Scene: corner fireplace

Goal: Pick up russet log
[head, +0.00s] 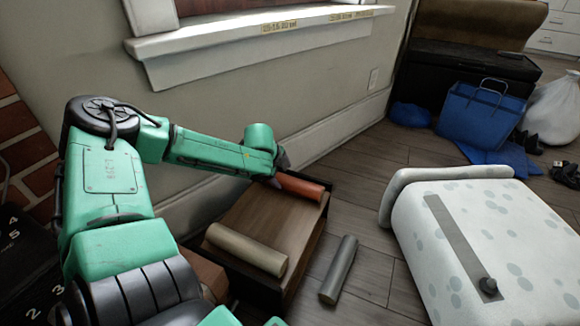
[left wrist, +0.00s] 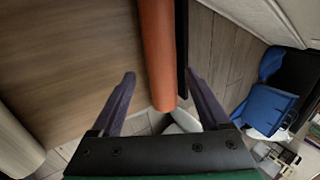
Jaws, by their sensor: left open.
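The russet log (head: 300,187) is an orange-red cylinder lying at the far right edge of a brown wooden box (head: 262,212). My left gripper (head: 281,170) is at the log's left end in the head view. In the left wrist view the log (left wrist: 157,45) runs down between the two dark fingers of my left gripper (left wrist: 161,76). The fingers are open, with a gap on each side of the log. How deep the log sits between them is hard to tell. My right gripper is not in view.
A beige log (head: 246,249) lies on the box's near side. A grey log (head: 339,269) lies on the wooden floor to its right. A white spotted seat (head: 480,240) stands at right. The wall and windowsill (head: 260,38) are behind. A blue bag (head: 475,112) stands farther back.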

